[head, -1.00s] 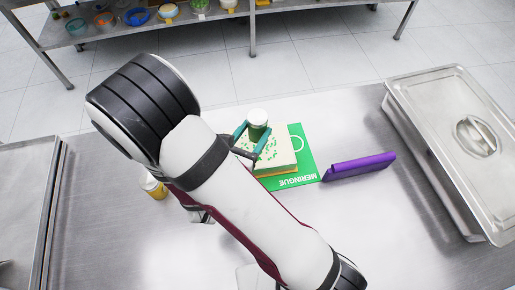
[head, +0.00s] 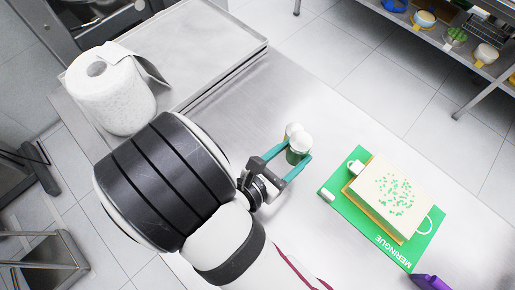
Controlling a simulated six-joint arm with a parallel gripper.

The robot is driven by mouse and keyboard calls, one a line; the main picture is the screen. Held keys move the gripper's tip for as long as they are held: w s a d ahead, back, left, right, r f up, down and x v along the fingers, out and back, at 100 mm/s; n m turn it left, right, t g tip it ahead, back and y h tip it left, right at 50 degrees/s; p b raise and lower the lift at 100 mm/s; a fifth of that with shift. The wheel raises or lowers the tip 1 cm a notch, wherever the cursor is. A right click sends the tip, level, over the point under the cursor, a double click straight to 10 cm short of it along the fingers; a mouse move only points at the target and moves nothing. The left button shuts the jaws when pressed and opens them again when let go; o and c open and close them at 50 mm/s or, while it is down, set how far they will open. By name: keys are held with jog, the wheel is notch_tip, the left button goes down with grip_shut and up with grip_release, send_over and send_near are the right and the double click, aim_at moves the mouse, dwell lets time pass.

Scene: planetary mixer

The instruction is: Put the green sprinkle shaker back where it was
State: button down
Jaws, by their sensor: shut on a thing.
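The green sprinkle shaker (head: 299,144) has a white lid and a green body. My gripper (head: 296,155) is shut on it, with one teal finger on each side. The shaker is upright, over the bare metal worktop to the left of the cake. Another white lid (head: 292,130) shows just behind it; the rest of that thing is mostly hidden. I cannot tell whether the two touch, or whether the held shaker rests on the worktop.
A cake (head: 383,190) with green sprinkles sits on a green MERINGUE board (head: 345,208) at right. A small white cup (head: 355,166) is at the board's upper corner. A paper towel roll (head: 110,95) stands at upper left by a metal tray (head: 205,45). Bare worktop lies between.

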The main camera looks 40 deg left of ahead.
jog(key=s+a+f, duration=0.3)
jog(key=a+f, duration=0.1)
jog(key=a, duration=0.1)
jog(key=s+a+f, duration=0.2)
jog(key=a, duration=0.1)
jog(key=shift+s+a+f, duration=0.2)
jog(key=shift+s, duration=0.1)
jog(key=shift+f, duration=1.9)
jog(key=shift+c, duration=1)
grip_release()
jog(key=shift+f, duration=0.15)
